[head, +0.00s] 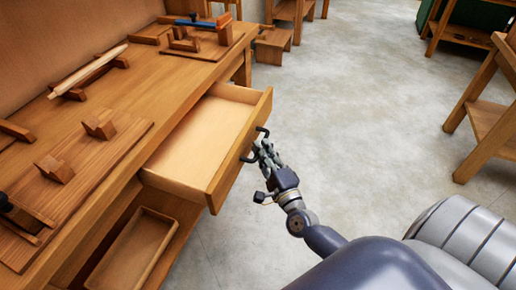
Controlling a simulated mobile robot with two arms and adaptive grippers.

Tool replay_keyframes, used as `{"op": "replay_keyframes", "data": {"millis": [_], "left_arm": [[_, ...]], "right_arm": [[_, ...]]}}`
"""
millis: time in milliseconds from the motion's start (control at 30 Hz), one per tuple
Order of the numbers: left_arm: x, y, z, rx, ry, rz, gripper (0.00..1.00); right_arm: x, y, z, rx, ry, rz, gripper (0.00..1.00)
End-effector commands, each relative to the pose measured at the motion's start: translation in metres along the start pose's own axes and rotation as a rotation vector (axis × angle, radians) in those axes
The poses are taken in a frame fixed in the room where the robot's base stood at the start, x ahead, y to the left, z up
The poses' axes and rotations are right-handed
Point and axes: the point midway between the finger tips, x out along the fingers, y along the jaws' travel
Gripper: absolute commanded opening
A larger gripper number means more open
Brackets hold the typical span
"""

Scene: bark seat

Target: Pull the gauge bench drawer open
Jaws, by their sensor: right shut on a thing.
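The bench drawer (203,147) is pulled out from the wooden bench (150,93), and its bare inside shows. A dark bar handle (248,158) is on the drawer's front panel. My right gripper (262,150) is at the handle and shut on it, with the fingers partly hiding the bar. My left gripper is not in view.
An open wooden tray (133,250) is below the drawer. A wooden stand (490,125) is at the right. The grey floor between is clear.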

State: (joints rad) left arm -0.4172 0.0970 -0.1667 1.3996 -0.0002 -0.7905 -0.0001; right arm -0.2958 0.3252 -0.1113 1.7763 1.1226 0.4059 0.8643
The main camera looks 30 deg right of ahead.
Motion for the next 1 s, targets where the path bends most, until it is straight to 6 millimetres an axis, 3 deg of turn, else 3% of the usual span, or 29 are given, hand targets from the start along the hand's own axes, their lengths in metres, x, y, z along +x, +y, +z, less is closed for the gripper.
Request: {"op": "replay_keyframes", "data": {"millis": [167, 200, 300, 733, 1000], "left_arm": [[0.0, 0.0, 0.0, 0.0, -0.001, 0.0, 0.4], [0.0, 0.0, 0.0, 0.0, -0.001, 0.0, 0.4], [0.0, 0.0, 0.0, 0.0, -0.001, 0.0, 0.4], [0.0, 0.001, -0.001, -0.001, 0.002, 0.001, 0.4], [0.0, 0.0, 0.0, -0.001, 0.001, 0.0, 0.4]], "right_arm": [[0.0, 0.002, 0.001, 0.001, -0.001, 0.003, 0.0], [0.0, 0.002, 0.001, 0.001, -0.001, 0.003, 0.13], [0.0, 0.001, 0.001, 0.0, -0.001, 0.003, 0.31], [-0.006, 0.001, 0.0, 0.0, 0.0, 0.002, 0.31], [-0.051, 0.002, 0.0, -0.002, -0.001, 0.006, 0.31]]}}
